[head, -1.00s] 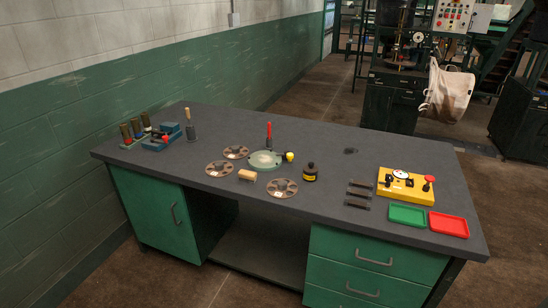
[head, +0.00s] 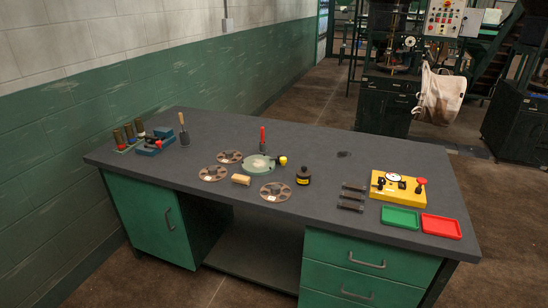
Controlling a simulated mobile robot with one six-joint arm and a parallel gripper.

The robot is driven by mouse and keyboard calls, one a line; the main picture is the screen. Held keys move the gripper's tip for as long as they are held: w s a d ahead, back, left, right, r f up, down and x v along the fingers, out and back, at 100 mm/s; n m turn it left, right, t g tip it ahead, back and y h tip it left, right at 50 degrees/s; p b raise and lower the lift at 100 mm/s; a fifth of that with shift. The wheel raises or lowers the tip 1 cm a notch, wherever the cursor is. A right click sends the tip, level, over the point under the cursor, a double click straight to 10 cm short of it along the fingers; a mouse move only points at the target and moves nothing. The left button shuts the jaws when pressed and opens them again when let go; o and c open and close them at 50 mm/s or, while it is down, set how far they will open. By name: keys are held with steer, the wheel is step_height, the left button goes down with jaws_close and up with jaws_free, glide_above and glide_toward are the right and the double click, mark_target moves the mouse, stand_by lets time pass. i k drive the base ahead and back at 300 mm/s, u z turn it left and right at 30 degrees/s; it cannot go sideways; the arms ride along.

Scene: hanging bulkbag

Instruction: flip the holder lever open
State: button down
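A round pale-green holder (head: 257,167) sits near the middle of the dark grey workbench. A lever with a red handle (head: 262,136) stands about upright at its back edge. A yellow knob (head: 283,160) shows at the holder's right side. I cannot tell from this distance whether the holder is open or shut. Three brown discs with holes lie around it: one at the back left (head: 229,157), one at the left (head: 213,173) and one in front (head: 275,192). My gripper is not in view.
A wooden-handled tool (head: 183,130) stands back left. A bulk bag (head: 439,95) hangs behind.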

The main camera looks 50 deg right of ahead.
mark_target(283, 160)
steer(key=i, duration=0.9)
